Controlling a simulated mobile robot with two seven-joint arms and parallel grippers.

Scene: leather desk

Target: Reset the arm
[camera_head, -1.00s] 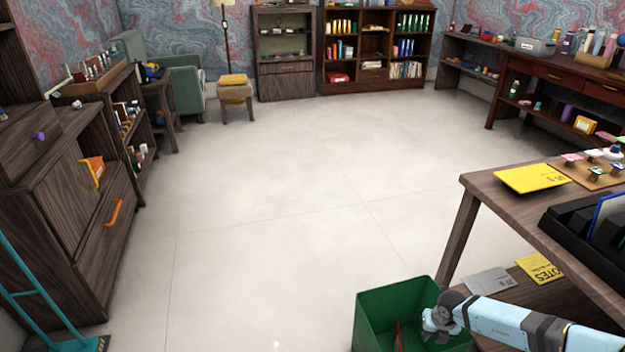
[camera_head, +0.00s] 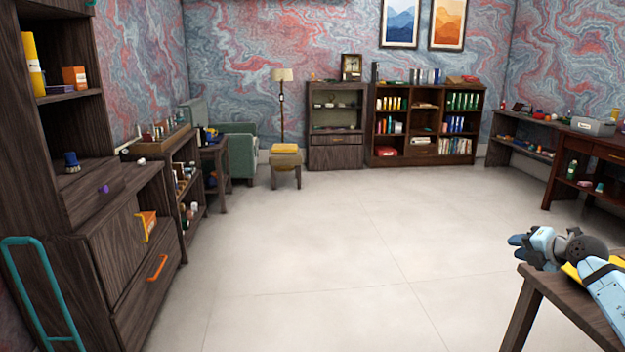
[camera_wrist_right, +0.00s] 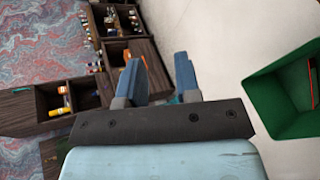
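My right arm comes in from the right edge in the head view. Its gripper (camera_head: 517,240) is raised at the far corner of the wooden desk (camera_head: 548,290). In the right wrist view the two blue fingers of this gripper (camera_wrist_right: 158,72) stand apart with nothing between them. My left arm and left gripper are not in view.
A green bin (camera_wrist_right: 283,95) shows at the right of the right wrist view. A dark wooden cabinet (camera_head: 110,255) and a teal frame (camera_head: 50,280) stand at the left. A bookshelf (camera_head: 425,125) stands at the back. The middle floor is clear.

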